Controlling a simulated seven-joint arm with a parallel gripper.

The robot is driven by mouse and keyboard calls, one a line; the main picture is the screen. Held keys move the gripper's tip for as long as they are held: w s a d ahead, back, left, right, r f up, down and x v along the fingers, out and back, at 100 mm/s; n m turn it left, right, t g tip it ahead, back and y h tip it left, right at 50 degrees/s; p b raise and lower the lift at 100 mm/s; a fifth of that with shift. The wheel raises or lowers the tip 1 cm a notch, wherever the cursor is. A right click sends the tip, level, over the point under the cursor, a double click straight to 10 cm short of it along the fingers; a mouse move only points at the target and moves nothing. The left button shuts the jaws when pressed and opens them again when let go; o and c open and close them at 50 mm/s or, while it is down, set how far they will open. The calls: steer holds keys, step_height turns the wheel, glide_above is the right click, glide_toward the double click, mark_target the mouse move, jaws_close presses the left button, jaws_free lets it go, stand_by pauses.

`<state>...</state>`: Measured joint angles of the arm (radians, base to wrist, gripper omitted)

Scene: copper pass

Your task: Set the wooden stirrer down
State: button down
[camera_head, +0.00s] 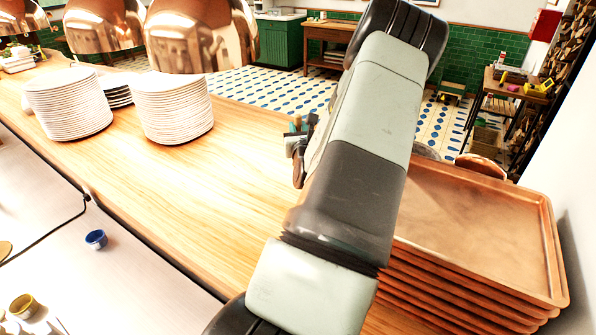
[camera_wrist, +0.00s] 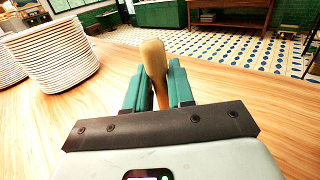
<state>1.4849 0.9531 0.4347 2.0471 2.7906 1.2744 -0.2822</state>
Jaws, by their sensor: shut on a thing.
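My gripper (camera_wrist: 157,92) is shut on the wooden stirrer (camera_wrist: 153,58), a pale rounded stick between its two teal fingers in the wrist view. The stirrer's upper end sticks up past the fingertips; its lower part is hidden by the gripper's dark bar. In the head view my gripper (camera_head: 298,126) is mostly hidden behind my arm, over the right part of the wooden counter (camera_head: 215,165). I cannot tell in either view whether the stirrer touches the counter.
Stacks of white plates (camera_head: 172,108) stand on the counter to the left, under copper lamps (camera_head: 200,35). A pile of copper trays (camera_head: 480,225) lies to the right of my arm. A small blue cup (camera_head: 95,239) is on the lower white surface. The counter's middle is clear.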

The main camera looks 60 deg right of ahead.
step_height(320, 180, down, 9)
steer(key=shift+r, duration=0.1)
stand_by(0.3)
steer(key=shift+f, duration=0.2)
steer(key=c, duration=1)
jaws_free()
steer(key=shift+r, duration=0.1)
